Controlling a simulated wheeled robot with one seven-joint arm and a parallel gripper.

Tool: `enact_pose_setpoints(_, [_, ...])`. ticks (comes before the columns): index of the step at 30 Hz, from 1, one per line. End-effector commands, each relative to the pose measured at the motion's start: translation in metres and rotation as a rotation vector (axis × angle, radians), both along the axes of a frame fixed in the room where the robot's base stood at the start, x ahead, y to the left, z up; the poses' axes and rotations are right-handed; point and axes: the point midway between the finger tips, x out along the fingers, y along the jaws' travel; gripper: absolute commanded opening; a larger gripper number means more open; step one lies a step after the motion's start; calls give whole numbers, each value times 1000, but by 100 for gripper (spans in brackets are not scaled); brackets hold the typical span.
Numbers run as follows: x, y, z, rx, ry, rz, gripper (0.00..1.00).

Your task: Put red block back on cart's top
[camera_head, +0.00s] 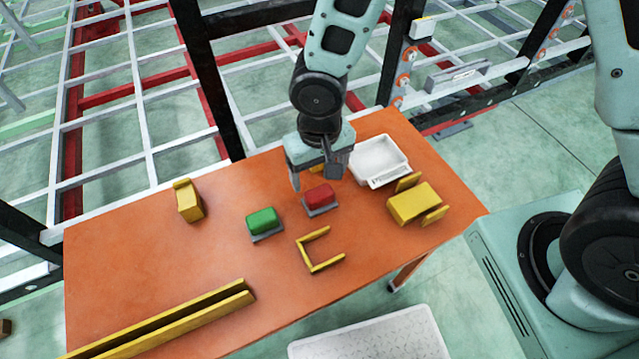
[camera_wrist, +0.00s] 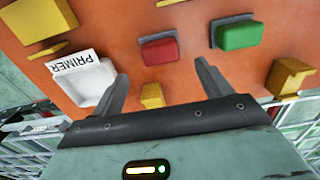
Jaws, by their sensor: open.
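The red block (camera_head: 319,196) sits on a small grey base on the orange top (camera_head: 160,262), which stands on legs with a wheel. In the wrist view the red block (camera_wrist: 159,52) lies ahead of the fingertips, roughly centred between them. My gripper (camera_head: 317,174) is open and empty above and just behind the red block. Both its fingers show in the wrist view (camera_wrist: 161,72), apart from the block. The exact height of the fingers over the top is hard to tell.
A green block (camera_head: 262,222) on a grey base lies left of the red one. A white tray (camera_head: 378,160), labelled PRIMER in the wrist view, and a yellow block (camera_head: 412,203) stand right. A yellow bracket (camera_head: 315,251) lies in front; another yellow piece (camera_head: 188,201) is left. Long yellow bars (camera_head: 170,322) lie front left.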

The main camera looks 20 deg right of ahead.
Motion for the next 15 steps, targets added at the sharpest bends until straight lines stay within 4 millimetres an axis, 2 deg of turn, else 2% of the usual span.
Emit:
enact_pose_setpoints(3, [1,0,21,1,-2,-1,78])
enact_pose_setpoints(11, [-4,-2,48,-3,-5,19,78])
enact_pose_setpoints(15, [-22,-10,85,-9,-19,104,78])
